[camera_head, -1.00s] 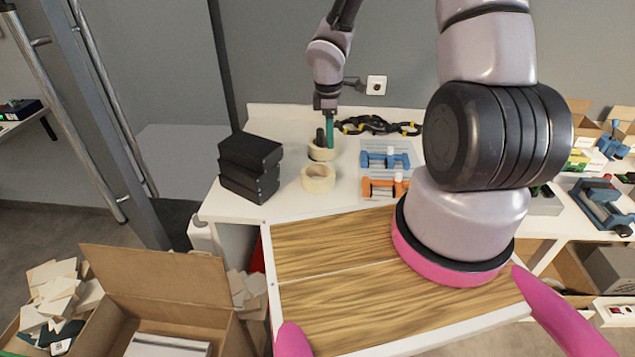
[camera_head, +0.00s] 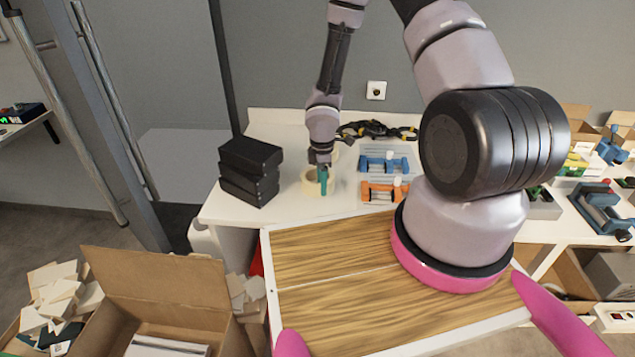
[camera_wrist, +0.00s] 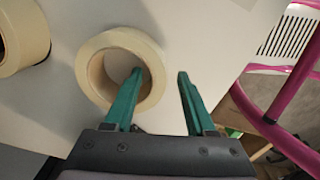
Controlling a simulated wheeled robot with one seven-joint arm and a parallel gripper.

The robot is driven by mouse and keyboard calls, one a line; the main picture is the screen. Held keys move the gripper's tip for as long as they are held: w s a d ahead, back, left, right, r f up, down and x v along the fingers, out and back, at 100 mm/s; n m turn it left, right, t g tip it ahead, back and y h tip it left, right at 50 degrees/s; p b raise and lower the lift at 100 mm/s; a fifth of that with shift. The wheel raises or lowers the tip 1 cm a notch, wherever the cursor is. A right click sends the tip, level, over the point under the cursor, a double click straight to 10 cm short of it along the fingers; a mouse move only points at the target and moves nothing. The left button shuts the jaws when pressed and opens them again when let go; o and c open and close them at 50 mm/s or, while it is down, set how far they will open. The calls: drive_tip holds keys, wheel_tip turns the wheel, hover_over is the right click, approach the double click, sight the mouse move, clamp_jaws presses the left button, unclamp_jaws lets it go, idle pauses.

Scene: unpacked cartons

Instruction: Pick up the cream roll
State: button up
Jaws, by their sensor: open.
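A cream roll (camera_head: 309,188) lies flat on the white table, to the right of the black boxes. It also shows in the wrist view (camera_wrist: 96,55), with its hole facing up. My gripper (camera_head: 322,188) is open, its green fingers pointing down at this roll. In the wrist view my gripper (camera_wrist: 159,73) has its left finger over the roll's hole and its right finger outside the ring, so the ring wall lies between them. I cannot tell how deep the fingertips reach. A second cream roll (camera_wrist: 30,40) lies at the left of the wrist view.
Stacked black boxes (camera_head: 250,168) stand left of the roll. A blue clamp (camera_head: 384,163) and an orange clamp (camera_head: 384,191) lie to the right. Black cable-like things (camera_head: 375,131) lie behind. A wood-topped surface (camera_head: 330,245) is in front.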

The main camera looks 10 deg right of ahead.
drive_tip(key=shift+f, duration=0.65)
clamp_jaws()
wheel_tip(320, 180, up, 10)
drive_tip(key=shift+r, duration=0.1)
